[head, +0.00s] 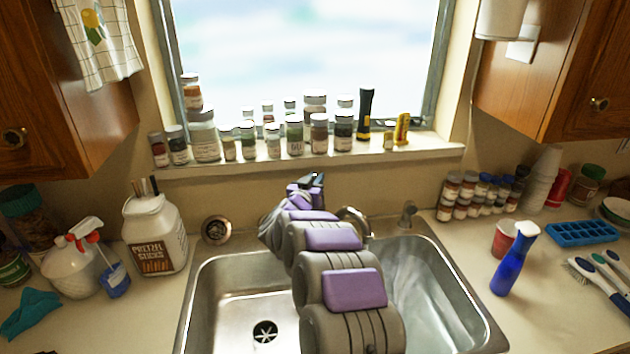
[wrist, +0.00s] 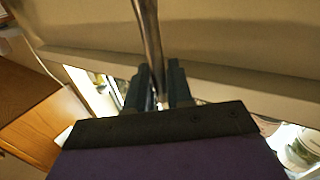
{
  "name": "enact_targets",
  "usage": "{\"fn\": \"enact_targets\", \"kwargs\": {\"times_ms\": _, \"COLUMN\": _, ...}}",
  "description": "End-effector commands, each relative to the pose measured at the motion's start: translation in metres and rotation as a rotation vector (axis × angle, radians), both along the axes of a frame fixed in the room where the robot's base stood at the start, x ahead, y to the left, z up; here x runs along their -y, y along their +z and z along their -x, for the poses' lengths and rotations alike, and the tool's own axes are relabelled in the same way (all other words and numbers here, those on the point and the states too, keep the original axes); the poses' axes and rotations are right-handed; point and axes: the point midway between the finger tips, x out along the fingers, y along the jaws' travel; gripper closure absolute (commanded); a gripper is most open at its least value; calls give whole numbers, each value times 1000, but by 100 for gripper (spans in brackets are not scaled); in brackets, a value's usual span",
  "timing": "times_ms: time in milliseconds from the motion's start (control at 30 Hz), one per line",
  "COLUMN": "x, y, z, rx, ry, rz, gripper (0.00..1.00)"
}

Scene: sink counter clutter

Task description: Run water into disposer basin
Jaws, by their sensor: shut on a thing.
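The steel sink has a left basin (head: 225,295) and a right basin (head: 435,290). A drain with a dark star-shaped opening (head: 265,332) shows in the left basin. Pale streaks show in the right basin; I cannot tell whether they are water or reflections. A chrome part of the faucet (head: 352,218) shows behind my arm; the rest is hidden. My gripper (head: 316,182) is above the sink's back edge, below the window sill. In the wrist view my gripper (wrist: 160,88) is shut on a slim metal faucet tube (wrist: 149,40), which runs between the fingers.
A pretzel jar (head: 155,235) and spray bottles (head: 88,255) stand left of the sink. Jars line the window sill (head: 400,147). My arm spans the sink's middle.

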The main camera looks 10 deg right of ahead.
Motion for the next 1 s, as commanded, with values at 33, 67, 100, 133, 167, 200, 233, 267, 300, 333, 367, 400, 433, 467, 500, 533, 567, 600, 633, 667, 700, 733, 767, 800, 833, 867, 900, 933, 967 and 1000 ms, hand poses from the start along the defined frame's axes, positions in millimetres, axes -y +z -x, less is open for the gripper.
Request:
{"fn": "enact_targets", "kwargs": {"times_ms": 33, "x": -1, "y": 0, "z": 0, "rx": 2, "ry": 2, "rz": 3, "gripper": 100}}
{"fn": "enact_targets", "kwargs": {"times_ms": 67, "x": -2, "y": -1, "z": 0, "rx": 5, "ry": 2, "rz": 6, "gripper": 100}}
{"fn": "enact_targets", "kwargs": {"times_ms": 100, "x": -2, "y": -2, "z": 1, "rx": 11, "ry": 2, "rz": 13, "gripper": 100}}
{"fn": "enact_targets", "kwargs": {"times_ms": 133, "x": -3, "y": -2, "z": 2, "rx": 18, "ry": 2, "rz": 21, "gripper": 100}}
{"fn": "enact_targets", "kwargs": {"times_ms": 167, "x": -4, "y": -3, "z": 3, "rx": 28, "ry": 2, "rz": 33, "gripper": 100}}
{"fn": "enact_targets", "kwargs": {"times_ms": 200, "x": -4, "y": -4, "z": 4, "rx": 46, "ry": -1, "rz": 49, "gripper": 100}}
{"fn": "enact_targets", "kwargs": {"times_ms": 233, "x": -5, "y": -6, "z": 6, "rx": 59, "ry": 0, "rz": 61, "gripper": 100}}
{"fn": "enact_targets", "kwargs": {"times_ms": 267, "x": -6, "y": -7, "z": 7, "rx": 74, "ry": 2, "rz": 75, "gripper": 100}}
{"fn": "enact_targets", "kwargs": {"times_ms": 300, "x": -8, "y": -8, "z": 9, "rx": 98, "ry": 1, "rz": 96, "gripper": 100}}
{"fn": "enact_targets", "kwargs": {"times_ms": 333, "x": -10, "y": -9, "z": 10, "rx": 114, "ry": 3, "rz": 110, "gripper": 100}}
{"fn": "enact_targets", "kwargs": {"times_ms": 367, "x": -11, "y": -10, "z": 12, "rx": 130, "ry": 3, "rz": 124, "gripper": 100}}
{"fn": "enact_targets", "kwargs": {"times_ms": 400, "x": -12, "y": -10, "z": 14, "rx": 156, "ry": 1, "rz": 142, "gripper": 100}}
{"fn": "enact_targets", "kwargs": {"times_ms": 433, "x": -13, "y": -10, "z": 15, "rx": 172, "ry": 2, "rz": 156, "gripper": 100}}
{"fn": "enact_targets", "kwargs": {"times_ms": 467, "x": -15, "y": -10, "z": 16, "rx": 190, "ry": 2, "rz": 169, "gripper": 100}}
{"fn": "enact_targets", "kwargs": {"times_ms": 500, "x": -16, "y": -11, "z": 18, "rx": 215, "ry": 1, "rz": 190, "gripper": 100}}
{"fn": "enact_targets", "kwargs": {"times_ms": 533, "x": -17, "y": -13, "z": 19, "rx": 229, "ry": 3, "rz": 204, "gripper": 100}}
{"fn": "enact_targets", "kwargs": {"times_ms": 567, "x": -19, "y": -14, "z": 20, "rx": 247, "ry": 3, "rz": 217, "gripper": 100}}
{"fn": "enact_targets", "kwargs": {"times_ms": 600, "x": -20, "y": -15, "z": 22, "rx": 268, "ry": 4, "rz": 236, "gripper": 100}}
{"fn": "enact_targets", "kwargs": {"times_ms": 633, "x": -21, "y": -16, "z": 23, "rx": 281, "ry": 3, "rz": 246, "gripper": 100}}
{"fn": "enact_targets", "kwargs": {"times_ms": 667, "x": -22, "y": -16, "z": 23, "rx": 293, "ry": 3, "rz": 255, "gripper": 100}}
{"fn": "enact_targets", "kwargs": {"times_ms": 700, "x": -22, "y": -16, "z": 25, "rx": 310, "ry": 2, "rz": 266, "gripper": 100}}
{"fn": "enact_targets", "kwargs": {"times_ms": 733, "x": -23, "y": -16, "z": 26, "rx": 320, "ry": 2, "rz": 273, "gripper": 100}}
{"fn": "enact_targets", "kwargs": {"times_ms": 767, "x": -23, "y": -16, "z": 26, "rx": 328, "ry": 2, "rz": 279, "gripper": 100}}
{"fn": "enact_targets", "kwargs": {"times_ms": 800, "x": -24, "y": -17, "z": 27, "rx": 335, "ry": 4, "rz": 285, "gripper": 100}}
{"fn": "enact_targets", "kwargs": {"times_ms": 833, "x": -25, "y": -18, "z": 27, "rx": 339, "ry": 4, "rz": 288, "gripper": 100}}
{"fn": "enact_targets", "kwargs": {"times_ms": 867, "x": -25, "y": -18, "z": 27, "rx": 342, "ry": 5, "rz": 291, "gripper": 100}}
{"fn": "enact_targets", "kwargs": {"times_ms": 900, "x": -26, "y": -18, "z": 27, "rx": 344, "ry": 6, "rz": 292, "gripper": 100}}
{"fn": "enact_targets", "kwargs": {"times_ms": 933, "x": -26, "y": -18, "z": 28, "rx": 346, "ry": 6, "rz": 293, "gripper": 100}}
{"fn": "enact_targets", "kwargs": {"times_ms": 967, "x": -26, "y": -18, "z": 28, "rx": 346, "ry": 6, "rz": 293, "gripper": 100}}
{"fn": "enact_targets", "kwargs": {"times_ms": 1000, "x": -26, "y": -18, "z": 28, "rx": 346, "ry": 6, "rz": 293, "gripper": 100}}
